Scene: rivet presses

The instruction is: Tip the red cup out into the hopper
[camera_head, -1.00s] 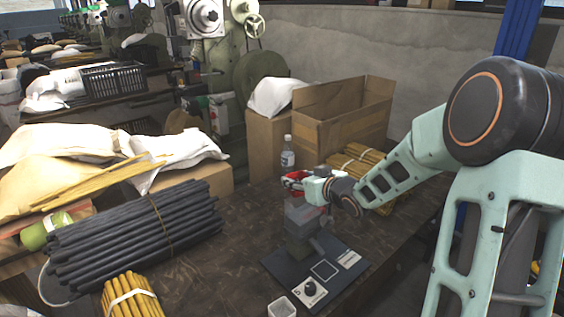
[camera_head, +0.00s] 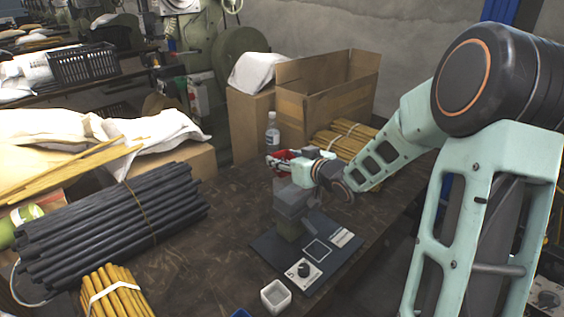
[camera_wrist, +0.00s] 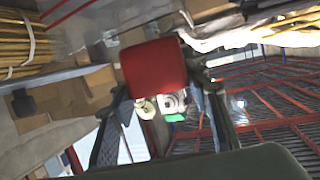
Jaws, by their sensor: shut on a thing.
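My gripper (camera_head: 297,165) is shut on the red cup (camera_head: 279,157), which shows small and partly hidden behind the fingers in the head view. In the wrist view the red cup (camera_wrist: 154,66) sits between the two fingers (camera_wrist: 158,115), with a smooth red face towards the camera. The grey, see-through hopper (camera_head: 292,201) stands on top of the small press on the bench. The gripper and cup are above and just behind it.
The press's dark base plate (camera_head: 270,250) carries a dial. A small white square cup (camera_head: 276,296) stands in front of it. A water bottle (camera_head: 272,132) and open cardboard box (camera_head: 325,100) are behind. Bundled black rods (camera_head: 110,215) lie to the left.

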